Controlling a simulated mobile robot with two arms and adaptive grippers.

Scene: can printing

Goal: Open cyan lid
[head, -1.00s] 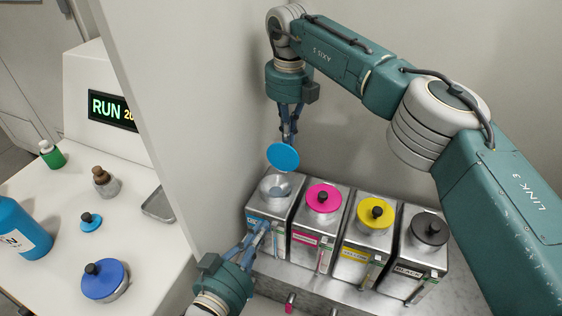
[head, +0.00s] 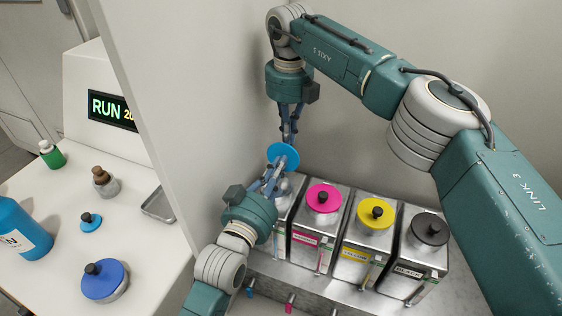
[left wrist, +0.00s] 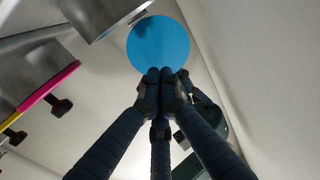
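The cyan lid (head: 276,150) is a flat blue disc, off its can and raised above it. My right gripper (head: 285,141) is above it and appears shut on it; the grip itself is hidden. The cyan can (head: 296,195) stands leftmost in the row, largely hidden by my left gripper. My left gripper (head: 281,164) reaches up to the lid. In the left wrist view its fingertips (left wrist: 163,76) are together and overlap the lower edge of the lid (left wrist: 158,42). I cannot tell whether they touch it.
Cans with magenta (head: 323,199), yellow (head: 376,214) and black (head: 430,230) lids stand to the right. A partition (head: 165,120) rises at the left. Beyond it, a white counter (head: 150,262) holds a blue bottle (head: 18,230) and small containers.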

